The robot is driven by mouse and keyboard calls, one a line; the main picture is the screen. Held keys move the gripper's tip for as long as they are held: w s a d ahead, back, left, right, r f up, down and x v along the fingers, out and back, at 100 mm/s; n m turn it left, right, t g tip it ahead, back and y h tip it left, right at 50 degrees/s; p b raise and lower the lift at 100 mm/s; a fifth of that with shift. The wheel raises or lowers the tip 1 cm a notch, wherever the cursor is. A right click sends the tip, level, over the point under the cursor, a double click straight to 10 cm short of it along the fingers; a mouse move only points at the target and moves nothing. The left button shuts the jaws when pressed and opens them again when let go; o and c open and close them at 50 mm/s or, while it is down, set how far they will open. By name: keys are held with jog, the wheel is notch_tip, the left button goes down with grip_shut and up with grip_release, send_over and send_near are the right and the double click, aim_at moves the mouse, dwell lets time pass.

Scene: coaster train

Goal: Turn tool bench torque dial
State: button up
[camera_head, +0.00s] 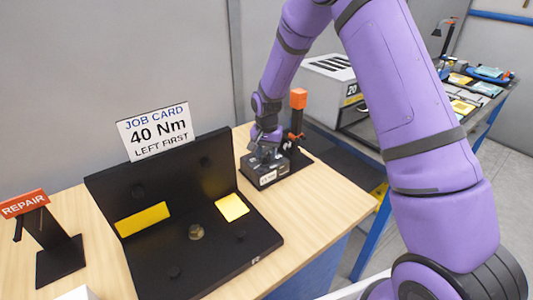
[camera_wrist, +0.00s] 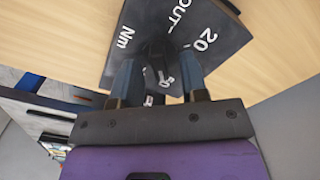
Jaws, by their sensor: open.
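The torque dial unit is a black base (camera_head: 268,178) with a small white label, standing at the back right of the wooden bench in the head view. In the wrist view its black plate (camera_wrist: 190,25) carries white markings "Nm", "OUT" and "20". A dark dial knob (camera_wrist: 157,50) stands up from the plate between the fingers. My gripper (camera_head: 264,152) is over the base, pointing down. In the wrist view my gripper (camera_wrist: 160,78) is open, with one finger on each side of the knob. Whether the fingers touch it is unclear.
A job card (camera_head: 158,132) reads "40 Nm LEFT FIRST". A black stand (camera_head: 225,262) with yellow pads fills the bench centre. A black post with an orange top (camera_head: 298,98) rises close beside my gripper. A "REPAIR" sign (camera_head: 24,204) stands at left. Bare bench (camera_head: 330,205) lies front right.

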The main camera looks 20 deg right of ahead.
jog(key=shift+f, duration=0.25)
grip_shut()
